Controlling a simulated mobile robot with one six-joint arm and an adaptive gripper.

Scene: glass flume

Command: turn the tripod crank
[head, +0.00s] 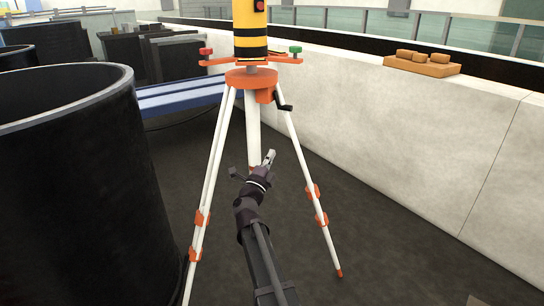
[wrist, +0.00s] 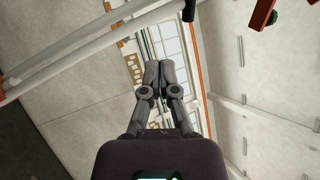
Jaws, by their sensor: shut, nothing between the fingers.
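The tripod has white legs and an orange head (head: 250,79), and carries a yellow and black instrument (head: 250,28). Its crank (head: 283,102) is a small black arm with a handle, on the right side just below the head. My gripper (head: 270,155) is below the crank in the head view, apart from it, in front of the tripod's lower middle. In the wrist view my gripper (wrist: 160,72) is shut and empty, fingers together. A white tripod leg (wrist: 70,65) crosses the upper left there, and a black piece (wrist: 189,10), probably the crank handle, shows at the top edge.
A large black cylindrical tank (head: 80,190) stands close on the left. A pale wall (head: 420,140) runs along the right, with an orange tray of blocks (head: 422,66) on top. A blue beam (head: 180,95) lies behind the tripod. Dark floor is free right of the tripod.

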